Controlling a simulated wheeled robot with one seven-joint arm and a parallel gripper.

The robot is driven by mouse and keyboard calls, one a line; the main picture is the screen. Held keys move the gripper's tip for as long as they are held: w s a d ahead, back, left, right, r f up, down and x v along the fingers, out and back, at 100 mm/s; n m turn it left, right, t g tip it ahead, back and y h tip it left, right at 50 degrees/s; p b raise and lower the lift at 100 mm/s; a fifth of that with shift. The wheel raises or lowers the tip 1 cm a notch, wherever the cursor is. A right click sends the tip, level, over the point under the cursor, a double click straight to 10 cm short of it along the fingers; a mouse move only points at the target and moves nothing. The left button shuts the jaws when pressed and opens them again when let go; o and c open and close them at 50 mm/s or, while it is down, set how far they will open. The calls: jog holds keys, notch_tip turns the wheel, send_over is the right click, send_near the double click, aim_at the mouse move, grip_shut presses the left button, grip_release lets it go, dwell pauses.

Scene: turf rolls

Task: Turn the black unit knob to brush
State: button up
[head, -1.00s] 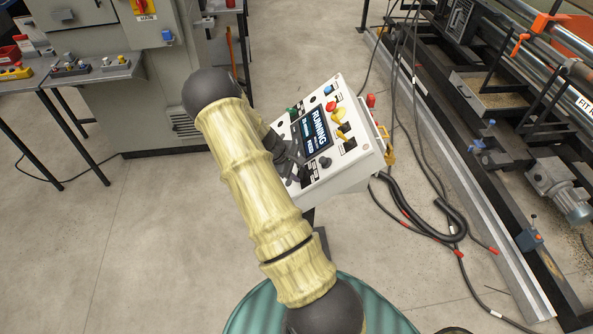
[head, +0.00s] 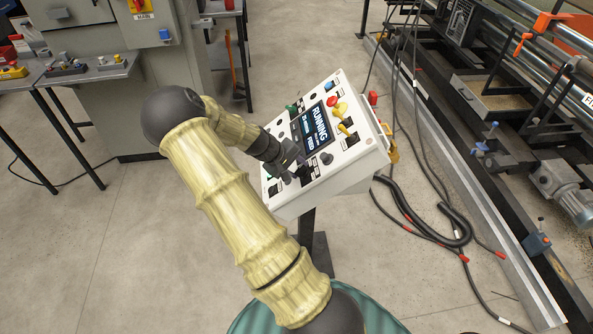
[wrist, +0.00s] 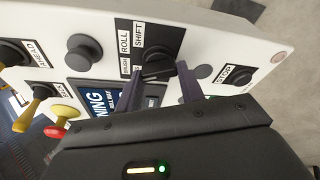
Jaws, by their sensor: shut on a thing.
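The black unit knob (wrist: 157,68) shows in the wrist view, on the white face of the control box (head: 350,160). Labels reading BRUSH, ROLL and SHIFT sit beside it. My gripper (wrist: 158,88) has one dark finger on each side of the knob and is shut on it. The knob's bar lies roughly crosswise between the fingers; which label it points to I cannot tell. In the head view my gripper (head: 291,168) is at the box's lower left, below the screen (head: 315,128) that reads RUNNING, and it hides the knob.
Another black knob (wrist: 84,50), a STOP button (wrist: 240,75) and yellow levers (head: 344,128) sit close by on the panel. A red button (head: 331,101) is near its top. Cables (head: 430,215) lie on the floor to the right.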

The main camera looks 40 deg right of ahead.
jog(key=shift+s+f+m, duration=0.2)
jog(key=shift+s+m, duration=0.1)
jog(key=o, duration=1)
jog(key=shift+w, duration=0.1)
jog(key=shift+r, duration=0.1)
jog(key=shift+w+r, duration=0.1)
jog(key=shift+w+a+r, duration=0.1)
jog(key=shift+a+r, duration=0.05)
jog(key=b+v, duration=0.1)
jog(key=v, duration=1.5)
jog(key=shift+a+r, duration=0.2)
jog(key=shift+a, duration=0.1)
